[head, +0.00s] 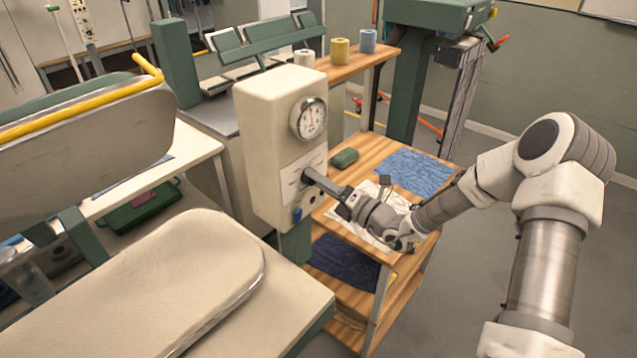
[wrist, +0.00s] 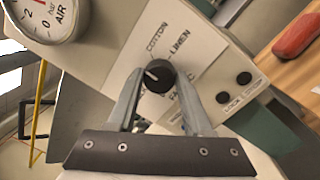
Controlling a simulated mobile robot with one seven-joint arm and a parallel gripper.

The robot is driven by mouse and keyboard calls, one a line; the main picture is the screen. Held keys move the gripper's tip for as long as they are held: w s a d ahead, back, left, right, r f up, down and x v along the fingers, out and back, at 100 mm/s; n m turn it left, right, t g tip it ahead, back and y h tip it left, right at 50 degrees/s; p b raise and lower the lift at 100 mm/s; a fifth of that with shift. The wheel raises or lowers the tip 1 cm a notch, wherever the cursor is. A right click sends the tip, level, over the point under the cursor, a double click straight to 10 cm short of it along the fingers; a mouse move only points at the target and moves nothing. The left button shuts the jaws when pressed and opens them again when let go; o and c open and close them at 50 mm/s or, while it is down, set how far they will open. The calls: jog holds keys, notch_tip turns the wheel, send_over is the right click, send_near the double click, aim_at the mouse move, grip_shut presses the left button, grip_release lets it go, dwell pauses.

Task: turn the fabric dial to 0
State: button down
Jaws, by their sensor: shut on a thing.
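The fabric dial (wrist: 158,76) is a round black knob with a white pointer mark. It sits on a pale label plate on the front of a cream control box (head: 268,130). In the wrist view the pointer mark is toward the upper left of the knob. COTTON and LINEN are printed above and right of it; other lettering is partly hidden, and I cannot make out a 0 for the dial. My gripper (wrist: 160,84) is shut on the dial, one finger on each side.
An air gauge (head: 308,118) is above the dial. Two black buttons (wrist: 233,88) are beside the plate. A wooden shelf (head: 372,147) with a blue cloth (head: 412,170) and a green item (head: 345,158) stands close by the arm. A padded ironing board (head: 150,285) is at left.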

jog(key=n+g+b, duration=0.1)
jog(key=n+b, duration=1.2)
jog(key=n+g+b, duration=0.1)
jog(key=n+b, duration=1.2)
jog(key=shift+s+a+f+n+b, duration=0.1)
jog(key=shift+s+f+n+b, duration=0.05)
jog(key=shift+n+b, duration=0.75)
jog(key=shift+b, duration=0.45)
jog(key=shift+r+n+b, duration=0.3)
jog(key=shift+c, duration=1.6)
grip_release()
